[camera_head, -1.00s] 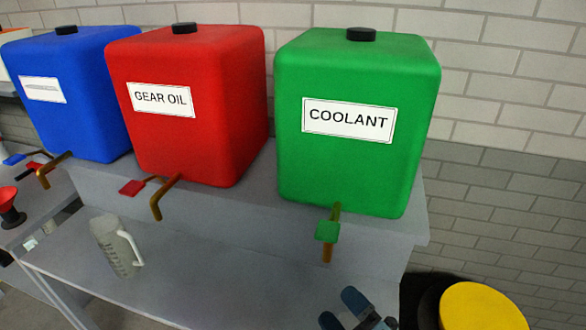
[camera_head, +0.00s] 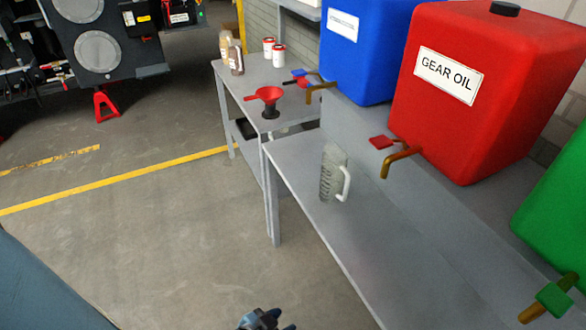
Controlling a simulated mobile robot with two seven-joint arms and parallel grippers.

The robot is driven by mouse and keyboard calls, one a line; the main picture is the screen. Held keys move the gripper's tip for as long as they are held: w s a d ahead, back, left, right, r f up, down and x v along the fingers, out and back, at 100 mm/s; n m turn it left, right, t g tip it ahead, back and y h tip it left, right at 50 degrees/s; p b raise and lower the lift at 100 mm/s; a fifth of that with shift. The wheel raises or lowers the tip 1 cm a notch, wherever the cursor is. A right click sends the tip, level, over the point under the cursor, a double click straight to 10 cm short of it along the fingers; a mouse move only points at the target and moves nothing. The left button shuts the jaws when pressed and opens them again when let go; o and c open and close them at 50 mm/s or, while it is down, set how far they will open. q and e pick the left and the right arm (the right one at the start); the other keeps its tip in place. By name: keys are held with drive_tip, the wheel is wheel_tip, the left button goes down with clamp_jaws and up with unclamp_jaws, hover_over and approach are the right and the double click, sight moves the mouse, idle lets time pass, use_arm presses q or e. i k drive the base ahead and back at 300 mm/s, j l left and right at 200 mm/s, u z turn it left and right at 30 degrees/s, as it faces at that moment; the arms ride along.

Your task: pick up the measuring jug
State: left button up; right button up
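The measuring jug (camera_head: 327,172) is a clear, greyish jug with dark markings and a white handle on its right side. It stands upright on the grey lower bench shelf (camera_head: 345,235), below and left of the red gear oil tank. My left gripper is not in view.
The red tank (camera_head: 480,100), blue tank (camera_head: 368,50) and green tank (camera_head: 562,215) stand on the raised step, with taps overhanging the shelf. Floor (camera_head: 150,230) left of the bench is clear.

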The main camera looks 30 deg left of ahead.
sight(335, 159)
drive_tip(key=u, duration=0.7)
drive_tip(key=i+j+z, duration=0.2)
drive_tip(key=j+z, duration=0.25)
drive_tip(key=i+j+z, duration=0.15)
drive_tip(key=j+z, duration=0.15)
drive_tip(key=z, duration=0.2)
drive_tip(key=i+j+z, duration=0.2)
drive_tip(key=j, duration=0.9)
drive_tip(key=j+z, duration=0.15)
drive_tip(key=j, duration=0.95)
